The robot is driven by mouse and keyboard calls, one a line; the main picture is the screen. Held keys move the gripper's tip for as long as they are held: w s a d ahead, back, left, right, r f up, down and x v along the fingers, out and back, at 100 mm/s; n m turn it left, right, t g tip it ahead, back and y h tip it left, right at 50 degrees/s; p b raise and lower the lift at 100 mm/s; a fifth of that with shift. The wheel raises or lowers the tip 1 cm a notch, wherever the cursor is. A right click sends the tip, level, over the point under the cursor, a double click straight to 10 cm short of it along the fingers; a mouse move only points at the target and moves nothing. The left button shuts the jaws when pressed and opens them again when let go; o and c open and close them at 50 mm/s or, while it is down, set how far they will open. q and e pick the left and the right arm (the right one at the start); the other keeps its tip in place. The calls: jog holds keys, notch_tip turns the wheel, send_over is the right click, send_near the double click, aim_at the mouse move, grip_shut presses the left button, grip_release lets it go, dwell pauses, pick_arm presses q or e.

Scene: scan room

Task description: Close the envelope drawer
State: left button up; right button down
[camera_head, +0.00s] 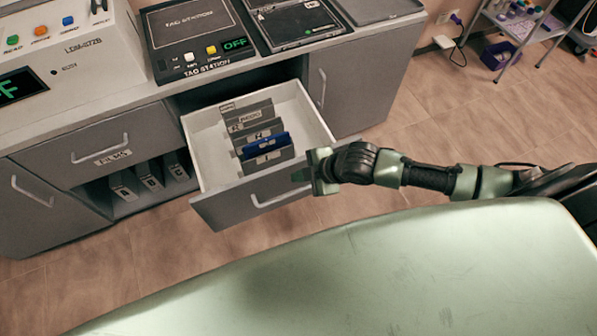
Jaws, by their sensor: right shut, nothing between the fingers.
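The open drawer (205,172) stands pulled out of the grey cabinet below the tag station. It has white inner walls and a grey front (222,212) with a pale bar handle (282,196). Inside are several grey labelled dividers (250,111) and a blue folder or envelope (262,143). My right gripper (309,174) is at the right end of the drawer front, near its top edge. It is shut and empty; I cannot tell whether it touches the front. My left gripper is not in view.
A shut drawer labelled FILMS (99,157) and a shelf with several binders (150,180) are to the left. The tag station (190,40) sits on the counter above. A wheeled cart (520,25) stands at the back right. The floor (440,105) between is clear.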

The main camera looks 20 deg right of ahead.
jog(key=shift+w, duration=0.35)
jog(key=shift+w, duration=0.1)
